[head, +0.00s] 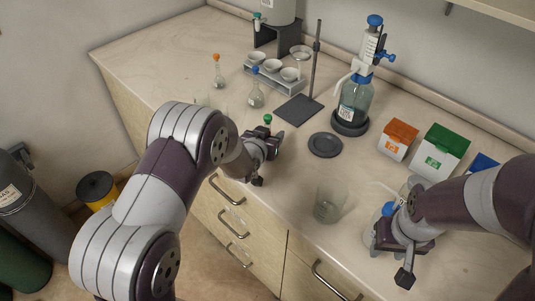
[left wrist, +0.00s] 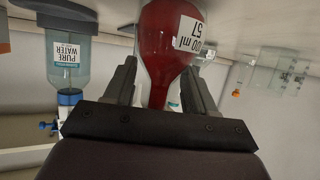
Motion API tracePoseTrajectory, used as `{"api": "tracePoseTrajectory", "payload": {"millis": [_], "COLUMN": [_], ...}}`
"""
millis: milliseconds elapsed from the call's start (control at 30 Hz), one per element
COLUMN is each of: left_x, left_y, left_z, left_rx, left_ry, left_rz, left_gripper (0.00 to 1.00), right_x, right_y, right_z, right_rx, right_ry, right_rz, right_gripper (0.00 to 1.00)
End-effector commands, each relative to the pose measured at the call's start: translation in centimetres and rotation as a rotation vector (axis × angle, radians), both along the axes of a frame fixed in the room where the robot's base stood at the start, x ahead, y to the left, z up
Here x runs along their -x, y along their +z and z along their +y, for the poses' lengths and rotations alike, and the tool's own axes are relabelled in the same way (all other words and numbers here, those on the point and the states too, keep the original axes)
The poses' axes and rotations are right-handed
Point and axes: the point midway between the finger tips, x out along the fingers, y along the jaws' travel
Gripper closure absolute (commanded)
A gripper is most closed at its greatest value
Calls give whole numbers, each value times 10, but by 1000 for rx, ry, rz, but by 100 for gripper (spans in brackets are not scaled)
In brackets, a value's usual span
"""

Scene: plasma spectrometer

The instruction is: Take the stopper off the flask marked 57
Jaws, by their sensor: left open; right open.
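The flask marked 57 (left wrist: 165,40) holds dark red liquid and has a white label; the left wrist view shows it upside down. My left gripper (left wrist: 157,92) is open, with one finger on each side of the flask's neck. Contact cannot be told. In the head view my left gripper (head: 270,145) is at the bench's front and hides most of the flask. A green stopper (head: 267,119) shows just above it. In the left wrist view the flask's top is hidden behind the gripper body. My right gripper (head: 390,245) is open at the right, beside a blue-capped bottle (head: 388,208).
Flasks with orange (head: 216,56) and blue (head: 255,71) stoppers stand farther back. A stand base (head: 297,110), a dark round plate (head: 325,145) and a pure-water bottle (head: 354,100) are to the right. A clear beaker (head: 329,203) stands between the grippers.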

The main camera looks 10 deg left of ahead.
Motion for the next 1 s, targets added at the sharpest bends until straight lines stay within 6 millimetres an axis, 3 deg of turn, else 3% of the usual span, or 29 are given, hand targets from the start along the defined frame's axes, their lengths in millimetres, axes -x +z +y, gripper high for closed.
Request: {"api": "tracePoseTrajectory", "payload": {"millis": [233, 400, 833, 1000], "left_x": [-3, -2, -1, -2], "left_y": [0, 0, 0, 20], "left_z": [-1, 0, -1, -1], "left_rx": [0, 0, 0, 0], "left_ry": [0, 0, -1, -1], "left_rz": [0, 1, 5, 3], "left_gripper": [48, 100, 100, 100], "right_x": [0, 0, 0, 0], "right_y": [-1, -1, 1, 15], "right_z": [0, 0, 0, 0], "right_rx": [0, 0, 0, 0], "right_ry": [0, 0, 0, 0], "right_rz": [0, 0, 0, 0], "right_gripper": [57, 57, 57, 57]}}
